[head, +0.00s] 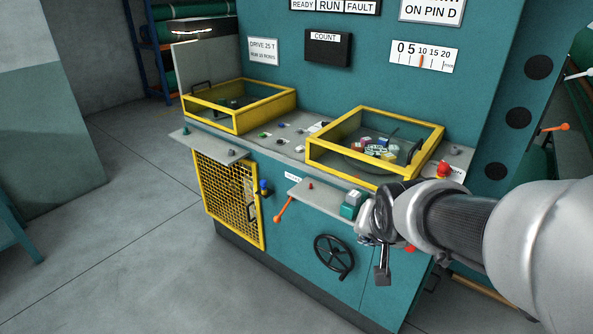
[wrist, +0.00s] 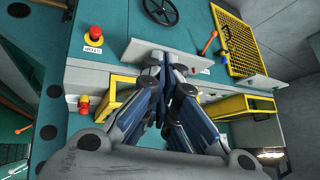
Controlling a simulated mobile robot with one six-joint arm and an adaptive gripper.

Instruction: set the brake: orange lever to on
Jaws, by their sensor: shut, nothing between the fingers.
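The orange lever (head: 283,208) is on the teal machine's front, left of the black handwheel, its ball end pointing down and left. It also shows in the wrist view (wrist: 208,43), right of the fingers and apart from them. A small label (head: 293,178) above it is too small to read, so I cannot tell its on and off marks. My gripper shows in the wrist view (wrist: 170,62), shut and empty, its fingertips at the small grey shelf. I cannot tell whether they touch it. In the head view my wrist largely hides the fingers.
The grey shelf (head: 318,196) juts out beside the lever. A black handwheel (head: 333,257) sits below it and a yellow mesh guard (head: 226,198) is to the left. Yellow-framed bins (head: 375,145) stand above. Red stop buttons (wrist: 95,33) are nearby. Floor at left is clear.

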